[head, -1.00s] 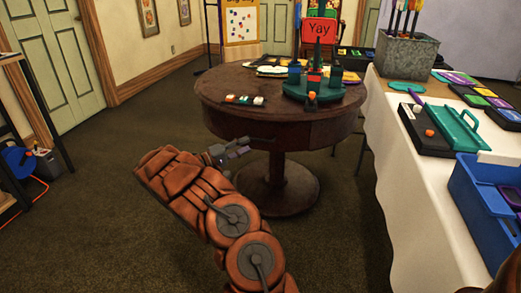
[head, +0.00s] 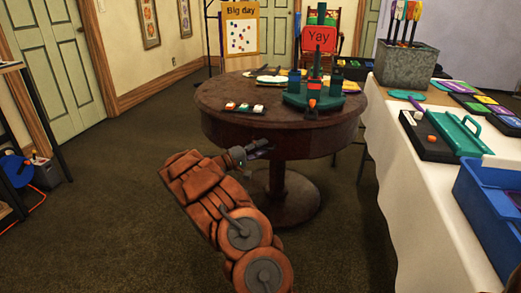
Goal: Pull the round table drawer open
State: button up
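The round table (head: 225,100) is dark brown wood and stands on one central pedestal in the middle of the head view. Its curved apron (head: 310,143) runs below the top. I cannot make out the drawer's outline or whether it stands open at all. My gripper (head: 266,151) is at the front of the apron, near its lower edge, at the end of my orange-brown arm. It is small and dark here, and I cannot tell whether its fingers are open, shut or touching the table. It may hide a handle.
A white-clothed table (head: 409,195) with bins stands close on the right. The carpet to the left (head: 110,190) is clear.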

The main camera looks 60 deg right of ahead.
jog(key=shift+c, duration=0.3)
grip_shut()
dwell(0.3)
